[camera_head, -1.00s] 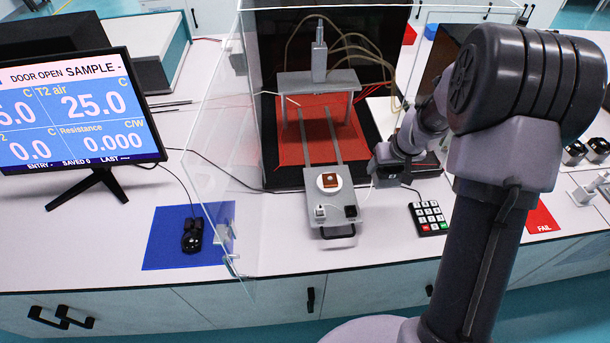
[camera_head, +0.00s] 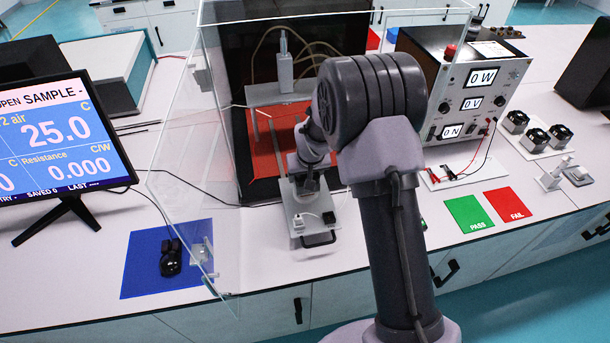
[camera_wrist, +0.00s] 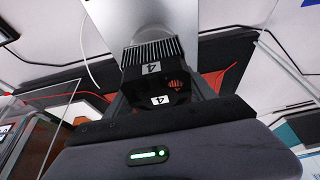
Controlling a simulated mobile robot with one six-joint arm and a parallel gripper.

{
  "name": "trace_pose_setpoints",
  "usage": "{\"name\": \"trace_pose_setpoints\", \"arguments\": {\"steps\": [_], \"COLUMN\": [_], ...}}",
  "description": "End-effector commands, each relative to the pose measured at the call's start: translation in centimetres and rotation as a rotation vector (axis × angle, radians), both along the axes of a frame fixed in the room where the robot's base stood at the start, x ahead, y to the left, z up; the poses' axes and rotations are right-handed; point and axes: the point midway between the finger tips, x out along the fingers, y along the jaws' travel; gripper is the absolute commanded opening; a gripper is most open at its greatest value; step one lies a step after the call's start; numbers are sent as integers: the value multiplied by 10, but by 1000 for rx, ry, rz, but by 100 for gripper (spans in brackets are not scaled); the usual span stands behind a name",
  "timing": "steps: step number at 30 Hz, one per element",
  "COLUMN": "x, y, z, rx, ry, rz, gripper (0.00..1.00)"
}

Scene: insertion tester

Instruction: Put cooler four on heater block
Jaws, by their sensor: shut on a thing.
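Cooler four (camera_wrist: 152,54), a black finned block with white "4" labels, is held between the fingers of my gripper (camera_wrist: 160,85) in the wrist view. The grey sliding tray (camera_head: 294,206) stands at the front of the red test area in the head view. A grey plate (camera_wrist: 150,12), probably this tray, shows beyond the cooler in the wrist view. My gripper (camera_head: 304,184) is over the back part of the tray, mostly hidden by my arm. The heater block is hidden now, as is any contact between it and the cooler.
A clear panel (camera_head: 180,140) stands left of the tray. A press frame (camera_head: 275,95) stands behind it. Right are a power supply (camera_head: 470,80), PASS (camera_head: 468,213) and FAIL (camera_head: 507,204) mats and several coolers (camera_head: 537,138). A mouse (camera_head: 171,260) lies on a blue mat (camera_head: 140,265).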

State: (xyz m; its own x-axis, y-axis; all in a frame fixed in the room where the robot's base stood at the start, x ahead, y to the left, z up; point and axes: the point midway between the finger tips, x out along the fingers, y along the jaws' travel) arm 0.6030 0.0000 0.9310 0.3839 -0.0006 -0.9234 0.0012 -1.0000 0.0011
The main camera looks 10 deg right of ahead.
Motion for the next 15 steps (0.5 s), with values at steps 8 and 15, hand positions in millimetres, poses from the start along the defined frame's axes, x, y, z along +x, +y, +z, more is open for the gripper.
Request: {"name": "trace_pose_setpoints", "arguments": {"steps": [8, 15], "x": [0, 0], "y": [0, 0], "z": [-3, -3], "rx": [0, 0], "ry": [0, 0], "rz": [0, 0], "gripper": [85, 85]}}
